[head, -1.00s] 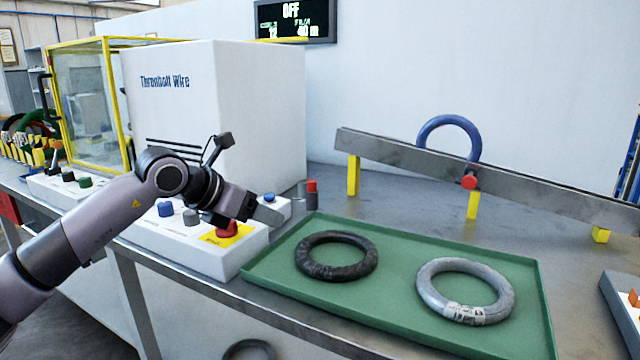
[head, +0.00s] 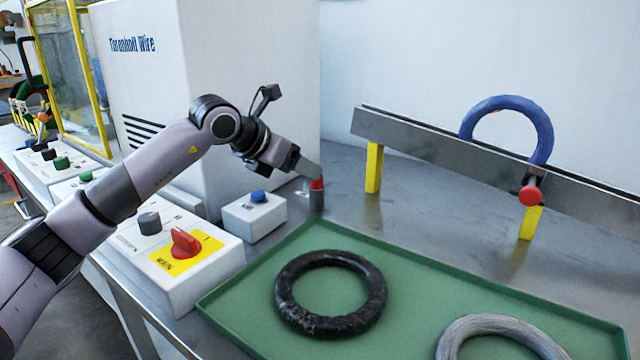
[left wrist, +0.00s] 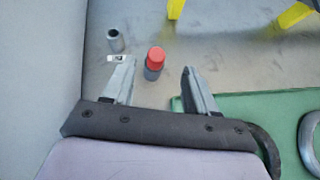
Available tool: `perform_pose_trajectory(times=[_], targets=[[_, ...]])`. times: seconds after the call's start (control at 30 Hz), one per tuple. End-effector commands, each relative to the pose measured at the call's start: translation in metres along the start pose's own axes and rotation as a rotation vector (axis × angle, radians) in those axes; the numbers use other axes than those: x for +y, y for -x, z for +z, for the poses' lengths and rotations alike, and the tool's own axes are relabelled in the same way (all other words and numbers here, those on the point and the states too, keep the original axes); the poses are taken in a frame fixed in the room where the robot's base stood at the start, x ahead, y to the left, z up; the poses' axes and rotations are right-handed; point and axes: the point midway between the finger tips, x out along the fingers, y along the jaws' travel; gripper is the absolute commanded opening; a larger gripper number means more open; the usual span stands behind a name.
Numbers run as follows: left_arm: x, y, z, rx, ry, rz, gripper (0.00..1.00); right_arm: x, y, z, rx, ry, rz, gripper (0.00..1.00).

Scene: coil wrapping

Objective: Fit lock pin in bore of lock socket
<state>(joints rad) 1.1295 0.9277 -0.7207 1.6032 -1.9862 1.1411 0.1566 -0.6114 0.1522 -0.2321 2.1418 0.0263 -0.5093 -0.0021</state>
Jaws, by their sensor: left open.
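The lock pin (head: 316,201), a grey cylinder with a red top, stands upright on the metal table beside the tray. It also shows in the left wrist view (left wrist: 154,70). My left gripper (head: 313,173) is open and empty at the pin's red top. In the left wrist view its two fingers (left wrist: 159,68) point toward the pin, which shows between their tips; I cannot tell if they touch it. A grey hollow cylinder, seemingly the lock socket (left wrist: 115,42), stands upright to the left of the pin, with a small label in front. In the head view my gripper largely hides it.
A green tray (head: 225,290) holds a black coil (head: 332,322) and a grey coil (head: 497,325). A small blue-button box (head: 254,220) and a red-switch panel (head: 200,262) stand left. A blue coil (head: 512,106) hangs at the sloping rail (head: 420,130) behind.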

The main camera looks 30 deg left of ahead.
Motion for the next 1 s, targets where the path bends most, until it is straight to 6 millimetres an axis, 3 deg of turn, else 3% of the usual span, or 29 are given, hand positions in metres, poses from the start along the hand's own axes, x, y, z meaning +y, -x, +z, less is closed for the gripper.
perform_pose_trajectory(times=[0.33, 0.67, 0.7, 0.87, 1.0], targets=[[0.004, -0.044, -0.002, -0.001, 0.001, -0.002, 0.57, -0.006, 0.000, -0.003, 0.014, 0.006, -0.013, 0.00], [0.005, -0.052, -0.002, -0.001, -0.001, 0.000, 0.57, -0.006, -0.001, -0.004, 0.017, 0.008, -0.012, 0.00], [0.005, -0.052, -0.002, -0.001, -0.001, 0.000, 0.54, -0.005, -0.001, -0.005, 0.017, 0.008, -0.012, 0.00], [0.005, -0.052, -0.002, -0.001, -0.001, 0.000, 0.02, -0.005, -0.001, -0.005, 0.018, 0.009, -0.011, 0.00], [0.005, -0.052, -0.002, -0.002, -0.001, 0.000, 0.00, -0.005, -0.001, -0.005, 0.017, 0.009, -0.011, 0.00]])
